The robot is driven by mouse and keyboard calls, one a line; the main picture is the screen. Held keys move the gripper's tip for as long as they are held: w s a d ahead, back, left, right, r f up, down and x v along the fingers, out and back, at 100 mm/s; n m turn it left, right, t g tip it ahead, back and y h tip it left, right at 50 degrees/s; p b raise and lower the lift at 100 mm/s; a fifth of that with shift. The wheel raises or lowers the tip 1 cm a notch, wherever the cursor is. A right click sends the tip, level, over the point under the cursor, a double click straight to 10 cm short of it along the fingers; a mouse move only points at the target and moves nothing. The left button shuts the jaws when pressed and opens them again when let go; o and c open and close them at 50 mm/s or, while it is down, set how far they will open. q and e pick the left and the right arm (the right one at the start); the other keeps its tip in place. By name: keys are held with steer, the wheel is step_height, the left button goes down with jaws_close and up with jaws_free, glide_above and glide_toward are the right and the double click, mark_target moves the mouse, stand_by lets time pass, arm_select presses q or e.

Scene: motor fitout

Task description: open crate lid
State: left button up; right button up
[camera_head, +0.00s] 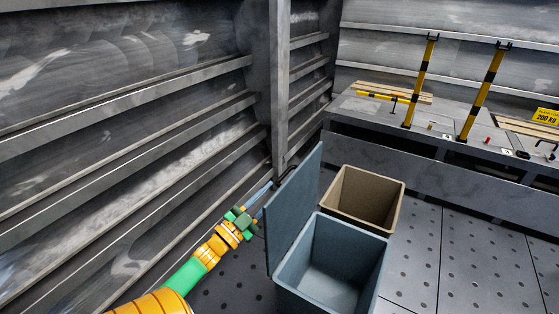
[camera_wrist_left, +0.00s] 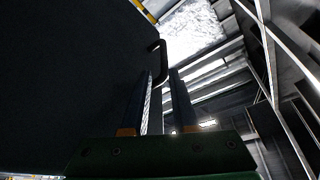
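The blue-grey crate (camera_head: 340,262) stands on the floor, and its inside is visible and empty. Its lid (camera_head: 294,209) is raised, standing nearly upright along the crate's left side. In the left wrist view the lid (camera_wrist_left: 70,70) is a large dark panel filling the left side, with a dark curved handle (camera_wrist_left: 160,62) at its edge. My left gripper (camera_head: 268,187) is beside the lid's outer face. In the wrist view its two fingers (camera_wrist_left: 162,75) are apart, with the handle just at or beyond their tips; contact is unclear. My right gripper is not visible.
A brown open box (camera_head: 366,196) stands just behind the crate. A grey bench (camera_head: 450,150) with yellow-black posts (camera_head: 420,80) runs along the back. A ribbed metal wall (camera_head: 130,130) closes the left side. Perforated floor (camera_head: 470,250) lies clear at the right.

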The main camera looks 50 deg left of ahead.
arm_select(q)
steer(key=shift+s, duration=0.1)
steer(key=v, duration=0.8)
stand_by(0.4)
steer(key=shift+s+f, duration=0.1)
steer(key=shift+p, duration=0.35)
